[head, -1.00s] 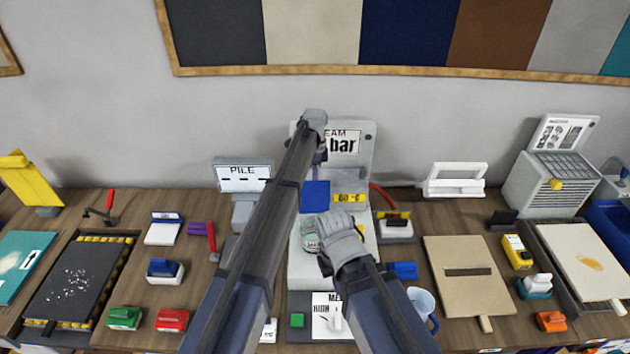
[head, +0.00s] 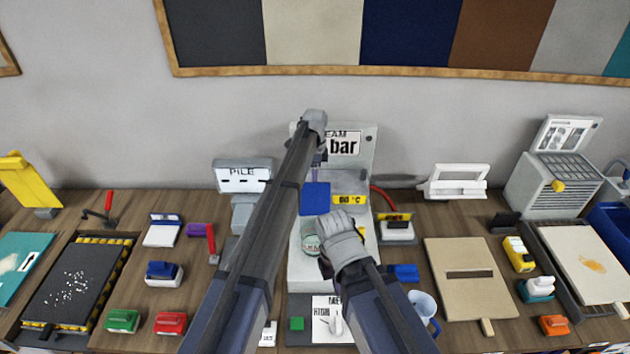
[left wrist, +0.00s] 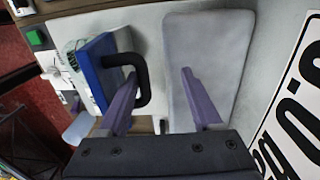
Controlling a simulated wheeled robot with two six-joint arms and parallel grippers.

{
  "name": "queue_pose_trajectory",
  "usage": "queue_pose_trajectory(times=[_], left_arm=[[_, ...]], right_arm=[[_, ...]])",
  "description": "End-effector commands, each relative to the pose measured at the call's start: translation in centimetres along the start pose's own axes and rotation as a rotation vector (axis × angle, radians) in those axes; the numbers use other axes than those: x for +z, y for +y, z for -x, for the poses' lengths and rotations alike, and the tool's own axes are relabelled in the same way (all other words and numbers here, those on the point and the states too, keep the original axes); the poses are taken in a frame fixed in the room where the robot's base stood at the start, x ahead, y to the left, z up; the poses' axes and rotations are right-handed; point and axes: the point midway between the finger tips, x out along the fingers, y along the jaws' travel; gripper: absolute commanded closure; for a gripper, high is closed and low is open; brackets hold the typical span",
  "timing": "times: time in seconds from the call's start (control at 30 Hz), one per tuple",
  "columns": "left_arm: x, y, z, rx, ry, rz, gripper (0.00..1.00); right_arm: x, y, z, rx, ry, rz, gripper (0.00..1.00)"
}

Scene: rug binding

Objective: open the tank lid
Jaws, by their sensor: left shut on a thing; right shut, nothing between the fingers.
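The tank lid is a blue square panel (head: 315,198) on the pale grey steam unit (head: 303,268) in the head view. In the left wrist view the lid (left wrist: 98,70) shows with a black loop handle (left wrist: 143,85). My left gripper (head: 318,164) is over the lid, its purple fingers partly hidden by my arm. The lid's exact tilt is hard to tell. My right gripper (head: 326,262) is shut and empty in front of the unit.
A gauge panel (head: 352,140) stands behind the lid. A "PILE" display (head: 242,176) stands to the left. A cup (head: 423,305) and beige board (head: 465,255) lie to the right.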

Motion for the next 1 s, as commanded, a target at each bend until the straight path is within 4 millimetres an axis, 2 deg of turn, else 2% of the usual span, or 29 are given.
queue_pose_trajectory(times=[0.37,0.83,1.0], left_arm=[[-0.1,-0.2,0.9,-0.007,0.002,0.0,0.53],[0.0,0.0,6.7,-0.004,0.001,0.0,0.53],[0.0,0.1,7.9,-0.003,0.0,0.0,0.53]], right_arm=[[0.1,0.1,0.9,0.0,0.0,0.001,1.0],[0.4,0.6,6.6,0.0,-0.003,0.004,1.0],[0.5,0.7,7.9,-0.001,-0.003,-0.003,1.0]])
